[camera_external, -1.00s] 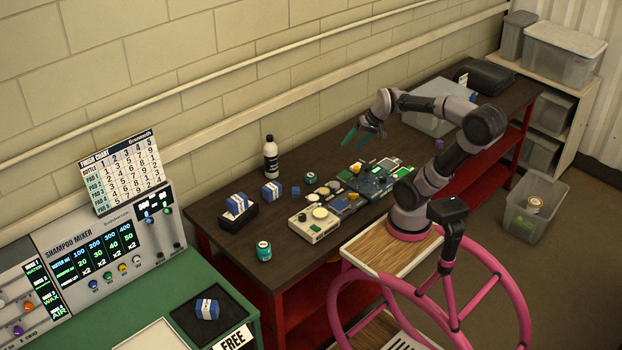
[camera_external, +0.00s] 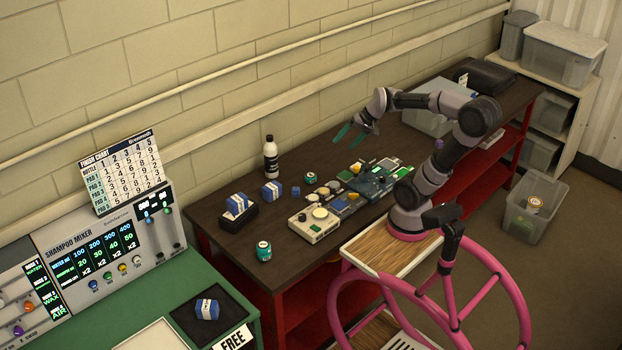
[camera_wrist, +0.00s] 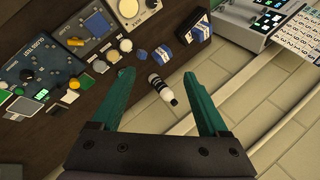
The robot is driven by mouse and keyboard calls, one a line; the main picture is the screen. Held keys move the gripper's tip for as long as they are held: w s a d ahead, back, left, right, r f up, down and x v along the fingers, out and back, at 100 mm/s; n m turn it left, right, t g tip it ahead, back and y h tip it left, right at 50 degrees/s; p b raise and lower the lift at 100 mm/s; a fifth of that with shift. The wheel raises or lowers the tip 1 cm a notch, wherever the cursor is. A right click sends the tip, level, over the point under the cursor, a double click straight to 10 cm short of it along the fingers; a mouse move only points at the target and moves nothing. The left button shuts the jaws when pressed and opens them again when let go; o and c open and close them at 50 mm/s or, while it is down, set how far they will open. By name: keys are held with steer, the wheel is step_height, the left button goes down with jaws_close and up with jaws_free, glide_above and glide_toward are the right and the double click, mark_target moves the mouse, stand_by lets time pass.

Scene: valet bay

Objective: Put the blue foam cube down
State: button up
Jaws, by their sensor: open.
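My gripper (camera_external: 353,136) is open and empty, held above the back of the brown bench. Its two teal fingers also show spread apart in the wrist view (camera_wrist: 158,76). A small plain blue block (camera_external: 295,190), which may be the blue foam cube, stands on the bench well left of my gripper. In the wrist view the small blue block (camera_wrist: 142,56) lies ahead of the fingers, apart from them. Larger blue blocks with white bands sit nearby: one on the bench (camera_external: 272,191), one on a black holder (camera_external: 238,203), and one on a dark tray (camera_external: 207,309) on the green counter.
A white and black bottle (camera_external: 270,157) stands by the wall; it shows between the fingers in the wrist view (camera_wrist: 160,88). Circuit boards and a cream control box (camera_external: 314,225) fill the bench's middle. A teal-labelled jar (camera_external: 264,250) stands near the front edge. A grey bin (camera_external: 427,122) stands farther right.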

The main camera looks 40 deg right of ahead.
steer(key=w+a+f+m+g+y, duration=0.1)
steer(key=w+a+f+m+y, duration=0.25)
steer(key=w+f+m, duration=0.3)
steer(key=m+t+h, duration=0.2)
steer(key=m, duration=1.2)
glide_above(297, 188)
steer(key=s+d, duration=0.5)
step_height(297, 188, down, 22)
steer(key=shift+y, duration=0.25)
steer(key=x, duration=0.4)
steer(key=shift+w+a+f, duration=0.15)
steer(key=shift+w+f, duration=0.05)
steer(key=shift+w, duration=0.1)
steer(key=shift+s+x, duration=0.1)
steer(key=shift+x, duration=1.35)
steer(key=shift+s+x, duration=0.15)
steer(key=shift+x, duration=1.35)
steer(key=shift+f, duration=0.1)
jaws_close()
